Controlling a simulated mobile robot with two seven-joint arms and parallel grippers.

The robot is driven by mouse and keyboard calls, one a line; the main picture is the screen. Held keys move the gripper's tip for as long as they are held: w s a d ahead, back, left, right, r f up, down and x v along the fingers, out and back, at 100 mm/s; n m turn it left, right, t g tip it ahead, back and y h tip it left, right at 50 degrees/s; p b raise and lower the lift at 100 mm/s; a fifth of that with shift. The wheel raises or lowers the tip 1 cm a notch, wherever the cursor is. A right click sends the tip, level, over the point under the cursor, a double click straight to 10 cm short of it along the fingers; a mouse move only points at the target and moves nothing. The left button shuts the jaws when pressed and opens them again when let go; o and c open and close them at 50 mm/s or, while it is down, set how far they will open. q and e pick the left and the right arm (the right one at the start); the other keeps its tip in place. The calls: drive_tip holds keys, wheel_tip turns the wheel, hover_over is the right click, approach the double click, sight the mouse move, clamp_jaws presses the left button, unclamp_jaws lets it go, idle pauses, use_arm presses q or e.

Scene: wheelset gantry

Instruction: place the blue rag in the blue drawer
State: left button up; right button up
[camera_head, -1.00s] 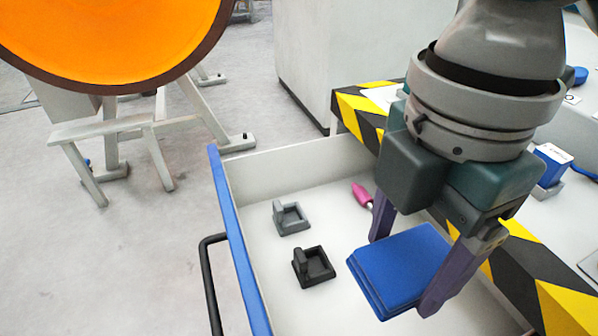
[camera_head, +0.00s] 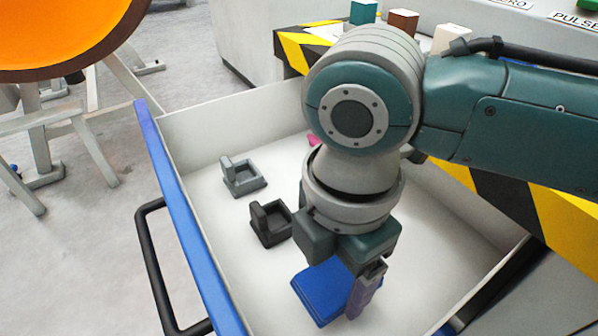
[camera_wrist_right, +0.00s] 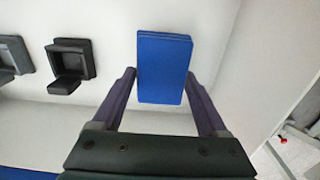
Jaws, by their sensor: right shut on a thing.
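The blue rag (camera_head: 321,292), a folded flat square, is inside the open drawer (camera_head: 176,205), which has a blue front and white inside. My right gripper (camera_head: 335,288) points down into the drawer and is shut on the rag. In the right wrist view the rag (camera_wrist_right: 164,68) lies between the two purple fingers of the gripper (camera_wrist_right: 163,82). One finger is mostly hidden in the head view. I cannot tell whether the rag touches the drawer floor. My left gripper is not in view.
A grey bracket (camera_head: 241,177) and a black bracket (camera_head: 269,224) sit in the drawer, left of the rag. A pink thing (camera_head: 312,140) is partly hidden behind my arm. A yellow-black striped edge (camera_head: 500,195) borders the drawer. A black handle (camera_head: 150,260) is outside the blue front.

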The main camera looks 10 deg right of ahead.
sight(334, 278)
drive_tip(key=shift+f+b, duration=0.55)
drive_tip(key=shift+f, duration=1.05)
drive_tip(key=shift+f, duration=0.1)
drive_tip(key=o, duration=1.1)
wheel_tip(334, 278, up, 11)
drive_tip(key=p, duration=0.5)
drive_tip(key=shift+p, duration=0.3)
drive_tip(key=shift+r, duration=0.65)
